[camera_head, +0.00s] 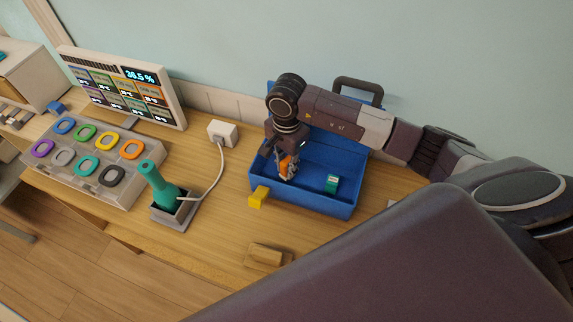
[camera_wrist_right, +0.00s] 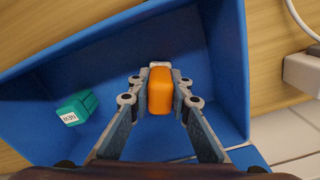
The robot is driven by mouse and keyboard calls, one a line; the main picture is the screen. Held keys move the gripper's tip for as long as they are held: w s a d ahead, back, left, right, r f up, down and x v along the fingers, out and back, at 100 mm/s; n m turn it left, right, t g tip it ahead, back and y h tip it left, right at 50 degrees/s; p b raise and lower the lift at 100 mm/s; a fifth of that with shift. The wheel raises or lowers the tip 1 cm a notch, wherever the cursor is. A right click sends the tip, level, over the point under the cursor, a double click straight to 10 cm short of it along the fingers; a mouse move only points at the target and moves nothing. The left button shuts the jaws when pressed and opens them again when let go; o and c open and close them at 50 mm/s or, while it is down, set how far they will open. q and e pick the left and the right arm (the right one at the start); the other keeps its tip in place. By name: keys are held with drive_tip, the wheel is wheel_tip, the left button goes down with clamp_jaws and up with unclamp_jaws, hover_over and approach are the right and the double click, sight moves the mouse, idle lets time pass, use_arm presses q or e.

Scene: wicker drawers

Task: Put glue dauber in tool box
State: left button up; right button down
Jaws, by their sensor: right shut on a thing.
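The blue tool box (camera_head: 312,197) stands open on the wooden bench, and its inside fills much of the right wrist view (camera_wrist_right: 140,40). My right gripper (camera_head: 287,172) reaches down inside its left part. It is shut on an orange object with a pale end, which looks like the glue dauber (camera_wrist_right: 160,92); it also shows in the head view (camera_head: 285,163). The fingers hold it from both sides. I cannot tell whether it touches the box floor. A teal block with a white label (camera_head: 332,184) lies in the box, apart from the gripper. My left gripper is not in view.
A yellow block (camera_head: 259,197) sits at the box's front left corner. A teal-handled tool (camera_head: 160,187) stands in a holder left of it, with a cable to a white outlet (camera_head: 222,132). A wooden block (camera_head: 266,257) lies in front. A monitor (camera_head: 125,88) and ring tray (camera_head: 65,163) stand left.

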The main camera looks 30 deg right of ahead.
sight(287, 161)
drive_tip(key=shift+f+b, duration=0.2)
drive_tip(key=shift+b, duration=0.1)
drive_tip(key=c, duration=1.8)
unclamp_jaws()
drive_tip(key=shift+r, duration=0.1)
drive_tip(key=shift+o, duration=0.2)
drive_tip(key=shift+r, duration=0.1)
wheel_tip(287, 161, up, 11)
drive_tip(key=b, duration=0.3)
drive_tip(key=shift+r+b, duration=0.3)
drive_tip(key=shift+r, duration=0.25)
